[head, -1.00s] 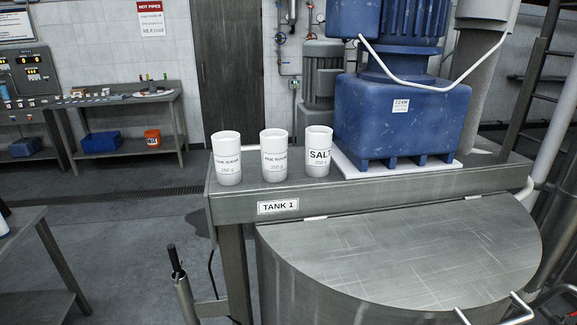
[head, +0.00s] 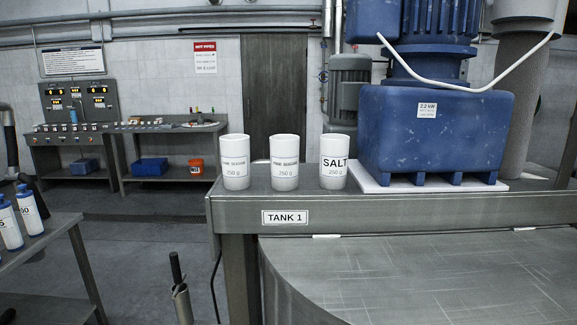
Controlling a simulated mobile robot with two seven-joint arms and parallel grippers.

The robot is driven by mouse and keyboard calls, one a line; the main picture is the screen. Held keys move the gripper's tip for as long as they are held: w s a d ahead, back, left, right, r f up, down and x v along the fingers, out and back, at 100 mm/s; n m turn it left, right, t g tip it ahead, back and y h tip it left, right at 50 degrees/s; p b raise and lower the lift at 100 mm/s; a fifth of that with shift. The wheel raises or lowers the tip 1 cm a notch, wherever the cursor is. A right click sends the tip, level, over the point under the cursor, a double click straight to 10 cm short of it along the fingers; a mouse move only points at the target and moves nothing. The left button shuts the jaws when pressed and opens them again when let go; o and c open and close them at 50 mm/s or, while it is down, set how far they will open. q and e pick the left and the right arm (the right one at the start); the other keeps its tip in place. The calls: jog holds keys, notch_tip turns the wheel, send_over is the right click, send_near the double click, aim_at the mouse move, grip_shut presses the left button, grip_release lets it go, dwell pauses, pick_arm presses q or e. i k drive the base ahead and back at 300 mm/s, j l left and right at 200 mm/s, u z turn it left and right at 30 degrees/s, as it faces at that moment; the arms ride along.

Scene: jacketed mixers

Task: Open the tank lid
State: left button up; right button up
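The tank lid (head: 420,277) is a flat, scratched grey metal half-disc at the lower right of the head view. It lies shut and level, hinged along the steel bridge marked TANK 1 (head: 285,217). Its front edge and handle are outside the picture. The tank wall (head: 280,290) shows below the lid's left edge. Neither of my grippers shows in the view.
Three white cups (head: 284,162), one marked SALT, stand on the bridge beside the blue motor housing (head: 435,135) on a white plate. A black-tipped upright rod (head: 177,280) stands left of the tank. A side table (head: 45,250) holds white bottles.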

aim_at(518, 275)
jog(key=j, duration=0.55)
jog(key=l+z, duration=0.1)
jog(key=z, duration=1.4)
jog(key=k+l+u, duration=0.1)
jog(key=l+u, duration=0.15)
